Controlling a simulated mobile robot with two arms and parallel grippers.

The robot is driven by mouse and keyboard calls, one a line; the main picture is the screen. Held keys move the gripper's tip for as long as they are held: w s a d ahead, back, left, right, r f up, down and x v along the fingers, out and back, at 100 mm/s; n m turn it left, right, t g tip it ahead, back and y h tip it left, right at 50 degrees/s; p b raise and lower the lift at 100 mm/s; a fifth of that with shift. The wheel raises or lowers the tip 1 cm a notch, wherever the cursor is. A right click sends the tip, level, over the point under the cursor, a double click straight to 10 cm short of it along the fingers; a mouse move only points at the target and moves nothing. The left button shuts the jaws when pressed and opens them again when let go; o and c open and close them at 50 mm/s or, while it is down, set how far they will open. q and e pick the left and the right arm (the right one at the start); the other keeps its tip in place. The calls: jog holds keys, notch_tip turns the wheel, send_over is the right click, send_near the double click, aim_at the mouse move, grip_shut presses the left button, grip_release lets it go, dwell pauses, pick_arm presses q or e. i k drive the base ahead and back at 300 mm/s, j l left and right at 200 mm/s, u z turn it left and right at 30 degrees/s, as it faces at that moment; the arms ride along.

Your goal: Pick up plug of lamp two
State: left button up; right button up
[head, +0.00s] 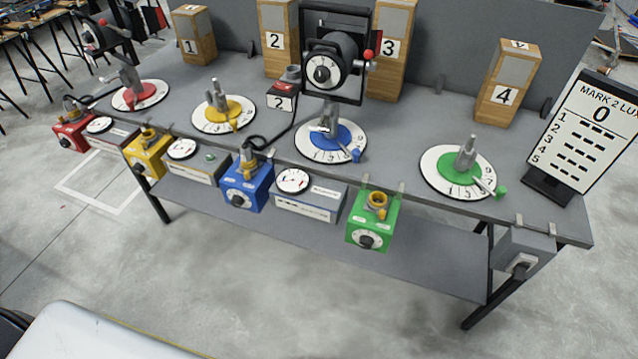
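A black lamp (335,62) with a white dial stands on the blue disc (330,142). A black cable (272,137) runs from near that block to a dark plug (249,160), which appears seated in the top of the blue box (248,187) on the table's front edge. The plug is small, and its exact fit cannot be told. Neither of my grippers is in view.
A red box (72,133), yellow box (146,155) and green box (373,222) also hang along the grey table's (400,190) front edge, with meters between. Another lamp (105,36) stands on the red disc (140,95). A scoreboard (588,135) stands right. The floor in front is mostly clear.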

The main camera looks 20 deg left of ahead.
aim_at(246, 154)
jog(key=i+j+z, duration=0.1)
jog(key=j+z, duration=0.15)
jog(key=j, duration=0.7)
jog(key=j+z, duration=0.25)
jog(key=j, duration=0.65)
jog(key=i, duration=0.05)
